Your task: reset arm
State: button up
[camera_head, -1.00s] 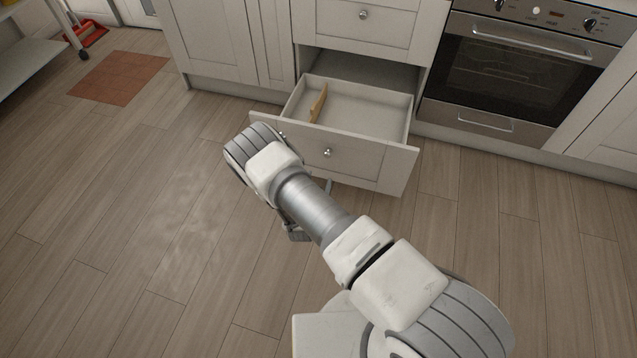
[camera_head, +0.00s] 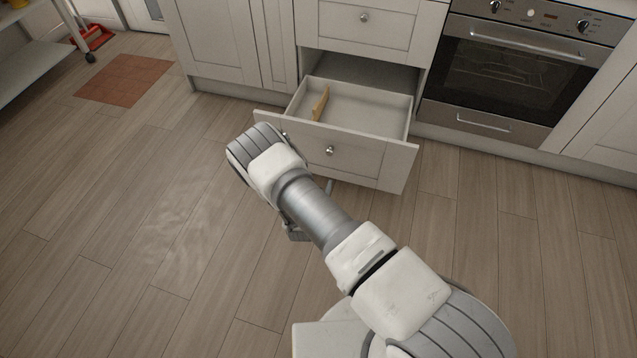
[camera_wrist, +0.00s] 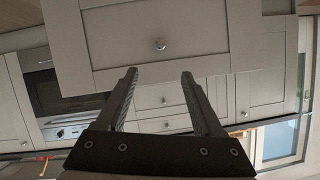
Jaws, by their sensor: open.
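My arm reaches out over the floor in the head view, in front of an open lower drawer (camera_head: 345,153). In the wrist view my gripper (camera_wrist: 160,75) is open, with its two dark fingers apart and nothing between them. A pale drawer or cabinet front with a round knob (camera_wrist: 160,45) lies beyond the fingertips, and I cannot tell how far. In the head view my arm hides most of the gripper; only a small dark part shows beside the forearm.
A tan wooden item (camera_head: 320,103) leans inside the open drawer at its left. An oven (camera_head: 530,70) stands right of the drawer. A reddish mat (camera_head: 124,79) and a wheeled shelf (camera_head: 35,60) are at the upper left. The wooden floor (camera_head: 120,220) on the left is clear.

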dwell(0.6)
notch_tip(320, 180, up, 32)
jog(key=w+a+g+y, duration=0.2)
jog(key=w+g+y, duration=0.1)
jog(key=g+y, duration=0.1)
jog(key=s+d+r+n+g+y, duration=0.15)
jog(key=s+d+r+n, duration=0.3)
jog(key=s+r, duration=1)
jog(key=s+d+r+n+g+h, duration=0.15)
jog(key=s+d, duration=0.25)
jog(key=s, duration=0.6)
jog(key=s+d+r, duration=0.3)
jog(key=s+d, duration=0.1)
jog(key=s, duration=0.5)
notch_tip(320, 180, up, 25)
jog(key=p, duration=2.4)
jog(key=shift+s+a+f+g+p, duration=0.2)
jog(key=shift+s+g+p, duration=0.1)
jog(key=shift+s+p, duration=0.1)
